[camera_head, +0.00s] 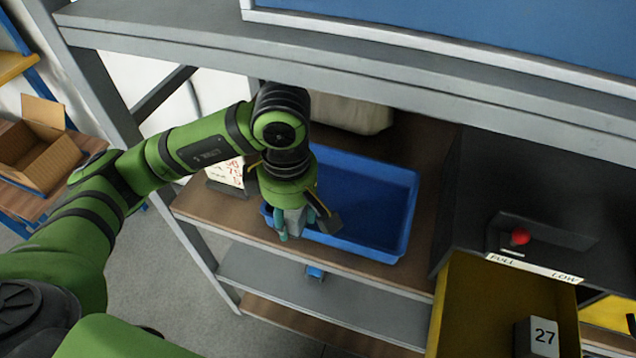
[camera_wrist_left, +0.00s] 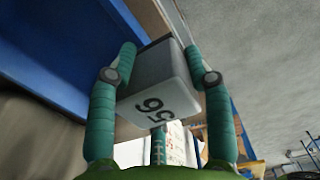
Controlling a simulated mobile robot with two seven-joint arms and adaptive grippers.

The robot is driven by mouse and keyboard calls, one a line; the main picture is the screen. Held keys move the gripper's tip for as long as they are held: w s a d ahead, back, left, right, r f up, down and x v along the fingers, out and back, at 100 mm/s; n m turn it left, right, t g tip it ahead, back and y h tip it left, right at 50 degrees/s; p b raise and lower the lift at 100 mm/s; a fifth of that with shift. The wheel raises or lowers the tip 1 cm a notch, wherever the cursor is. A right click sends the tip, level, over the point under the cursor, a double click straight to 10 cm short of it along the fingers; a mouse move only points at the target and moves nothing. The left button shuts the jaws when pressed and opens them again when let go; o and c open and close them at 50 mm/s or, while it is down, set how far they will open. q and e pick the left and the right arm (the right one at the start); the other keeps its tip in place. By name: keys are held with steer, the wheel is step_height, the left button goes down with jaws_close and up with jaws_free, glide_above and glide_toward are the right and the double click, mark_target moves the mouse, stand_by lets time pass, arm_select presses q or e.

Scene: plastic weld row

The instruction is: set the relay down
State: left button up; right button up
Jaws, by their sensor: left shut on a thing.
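My left gripper (camera_head: 301,224) is shut on a grey box-shaped relay (camera_head: 292,221), above the front left part of a blue tray (camera_head: 401,233). In the left wrist view the teal fingers (camera_wrist_left: 158,82) press on both sides of the relay (camera_wrist_left: 155,92), whose pale face carries a two-digit number, seen tilted. The tray stands on a brown wooden shelf (camera_head: 225,212). The arm and gripper hide the tray's left part, and I cannot tell the exact gap beneath the relay. My right gripper is not in view.
A numbered card (camera_head: 226,172) stands left of the tray. A yellow bin (camera_head: 465,290) at the lower right holds a grey block (camera_head: 538,338) marked 27. A dark housing with a red knob (camera_head: 520,237) is at the right. A grey beam (camera_head: 330,70) crosses above the shelf.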

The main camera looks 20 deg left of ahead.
arm_select(q)
steer(key=w+f+p, duration=0.1)
steer(key=w, duration=0.3)
steer(key=w+f+p, duration=0.1)
steer(key=w, duration=0.2)
steer(key=w+p, duration=0.2)
steer(key=w, duration=0.2)
steer(key=shift+w+d+f, duration=0.15)
steer(key=shift+w+f, duration=0.2)
steer(key=shift+f, duration=0.6)
step_height(320, 180, down, 3)
steer(key=shift+p, duration=0.6)
steer(key=shift+f, duration=0.1)
steer(key=shift+f, duration=0.15)
steer(key=o, duration=1.2)
steer(key=shift+o, duration=0.2)
